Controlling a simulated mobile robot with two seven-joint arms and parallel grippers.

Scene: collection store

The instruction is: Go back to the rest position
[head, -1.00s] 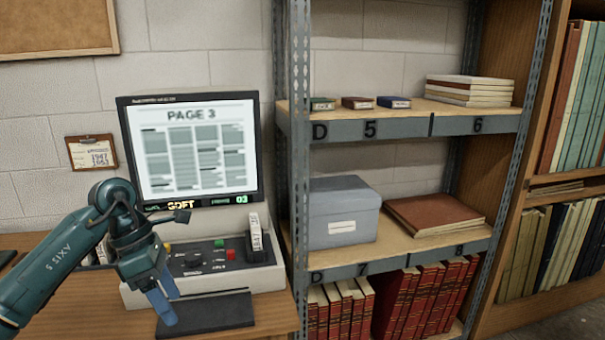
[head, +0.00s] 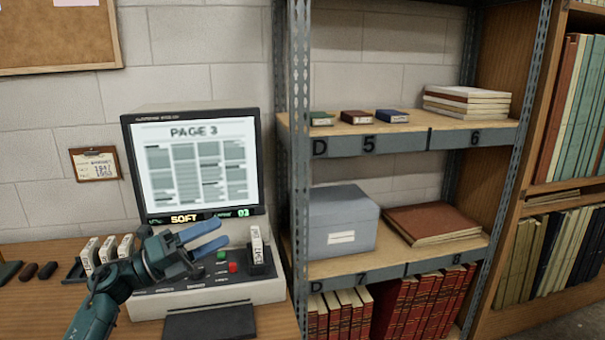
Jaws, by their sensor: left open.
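My left gripper (head: 218,235) is open and empty, in front of the lower edge of the microfilm reader's screen (head: 198,165). Its two blue fingers point to the right, side by side with a gap between them. My left arm comes in from the bottom left, and part of the reader's control panel (head: 205,290) is hidden behind it. The screen reads PAGE 3, with SOFT and 03 below. A white labelled box (head: 257,246) stands upright at the right of the panel, apart from the fingers. My right gripper is not in view.
Several white boxes stand in a dark tray (head: 75,272) on the desk at left, beside dark rolls (head: 46,270). A metal shelf upright (head: 299,180) stands close right of the reader. The shelves hold a grey box (head: 342,222), a brown folder (head: 432,222) and red books.

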